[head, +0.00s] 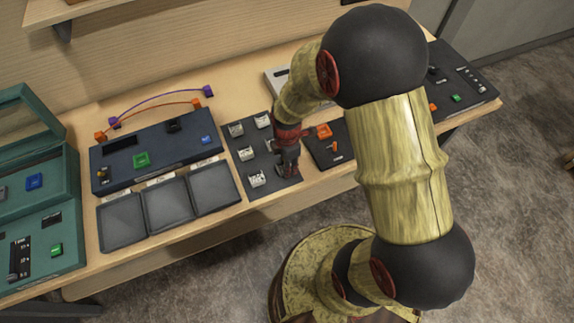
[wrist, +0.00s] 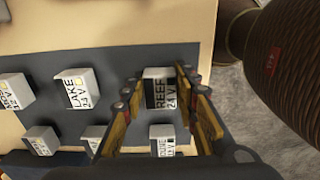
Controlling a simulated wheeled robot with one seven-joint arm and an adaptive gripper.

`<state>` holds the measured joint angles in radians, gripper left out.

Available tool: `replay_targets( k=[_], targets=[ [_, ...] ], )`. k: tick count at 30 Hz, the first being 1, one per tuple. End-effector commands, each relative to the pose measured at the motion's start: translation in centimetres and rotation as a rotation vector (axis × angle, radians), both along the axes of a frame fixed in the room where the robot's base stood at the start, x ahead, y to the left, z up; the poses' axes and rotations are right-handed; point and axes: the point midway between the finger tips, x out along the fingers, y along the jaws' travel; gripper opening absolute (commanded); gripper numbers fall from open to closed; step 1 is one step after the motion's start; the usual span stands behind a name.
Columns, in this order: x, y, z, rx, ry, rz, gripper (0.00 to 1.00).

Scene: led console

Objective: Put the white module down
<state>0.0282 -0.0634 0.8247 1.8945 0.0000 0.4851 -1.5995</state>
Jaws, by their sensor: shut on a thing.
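My gripper (head: 287,172) is low over the dark mat (head: 236,163) at its right side. In the wrist view its two yellow-lined fingers (wrist: 158,92) stand on either side of a white module labelled REEF 24 V (wrist: 160,80), and they are shut on it. The module looks upright and at or just above the mat; I cannot tell whether it touches. In the head view the gripper hides it. Other white modules stand on the mat, one labelled LAKE (wrist: 78,88) to the left and one (wrist: 162,140) just below the held one.
Left of the mat are three grey trays (head: 168,204) and a dark console (head: 158,155) with a green button. A dark panel with an orange part (head: 323,131) lies close to the right. A green case (head: 40,230) stands far left. The table's front edge is near.

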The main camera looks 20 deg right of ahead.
Motion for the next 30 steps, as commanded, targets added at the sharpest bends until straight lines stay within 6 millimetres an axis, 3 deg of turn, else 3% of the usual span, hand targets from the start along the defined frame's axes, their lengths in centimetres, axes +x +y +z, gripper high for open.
replay_targets(
  k=[7, 8, 17, 26, 30],
  targets=[
    [0.0, 0.0, -0.4, 0.0, 0.0, 0.0, 0.04],
    [0.0, 0.0, -0.3, 0.0, 0.0, 0.0, 0.31],
    [0.0, 0.0, -0.3, 0.0, 0.0, 0.0, 0.48],
    [0.0, 0.0, -0.1, 0.0, 0.0, 0.0, 0.48],
    [0.1, 0.0, 0.9, 0.0, -0.003, 0.0, 0.48]
  ],
)
